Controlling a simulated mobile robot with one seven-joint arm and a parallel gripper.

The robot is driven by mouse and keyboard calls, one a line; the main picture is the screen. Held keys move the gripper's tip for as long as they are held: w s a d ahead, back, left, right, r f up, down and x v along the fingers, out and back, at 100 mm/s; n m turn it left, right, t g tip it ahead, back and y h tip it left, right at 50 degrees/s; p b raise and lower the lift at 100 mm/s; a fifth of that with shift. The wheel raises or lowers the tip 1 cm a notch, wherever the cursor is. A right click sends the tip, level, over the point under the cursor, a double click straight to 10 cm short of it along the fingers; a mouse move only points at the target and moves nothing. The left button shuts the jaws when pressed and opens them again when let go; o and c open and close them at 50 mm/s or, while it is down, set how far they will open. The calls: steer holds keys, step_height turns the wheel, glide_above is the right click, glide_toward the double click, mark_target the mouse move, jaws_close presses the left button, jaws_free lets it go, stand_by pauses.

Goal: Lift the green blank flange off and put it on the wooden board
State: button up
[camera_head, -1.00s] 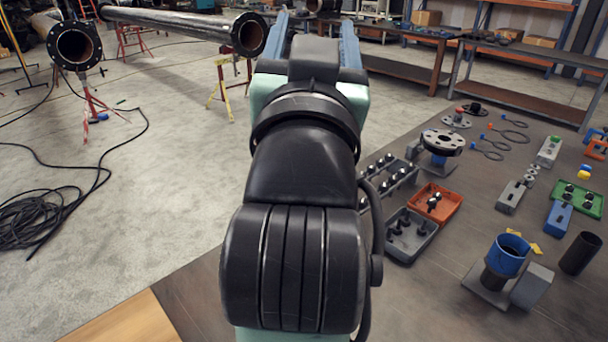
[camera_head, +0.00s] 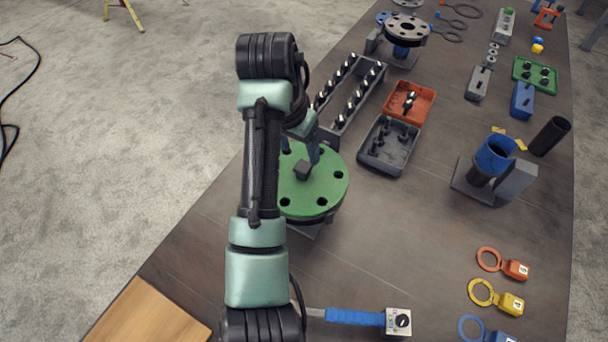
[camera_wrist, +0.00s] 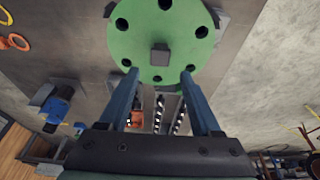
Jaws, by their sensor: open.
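The green blank flange (camera_head: 322,190) is a round disc with several bolt holes and a dark square block at its centre. It sits on a grey support in the middle of the table, partly hidden behind my arm in the head view. In the wrist view the flange (camera_wrist: 135,40) fills the top middle. My gripper (camera_wrist: 160,74) is open and empty, its two blue fingers reaching toward the flange's near edge, apart from the centre block. In the head view its fingers are partly hidden by the arm. The wooden board (camera_head: 148,318) lies at the table's lower left corner, bare where visible.
A grey rack of studs (camera_head: 350,98), a grey tray (camera_head: 388,145) and an orange tray (camera_head: 410,101) stand behind the flange. A blue-collared pipe piece (camera_head: 494,157) stands at the right. A blue-handled tool (camera_head: 355,316) lies at the front. Table between is clear.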

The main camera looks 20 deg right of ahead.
mark_target(303, 166)
steer(key=shift+x, duration=0.85)
steer(key=shift+s+p+x, duration=0.2)
steer(key=shift+p+x, duration=0.55)
steer(key=shift+x, duration=2)
steer(key=shift+a, duration=0.2)
jaws_close()
steer(key=shift+w+r, duration=0.1)
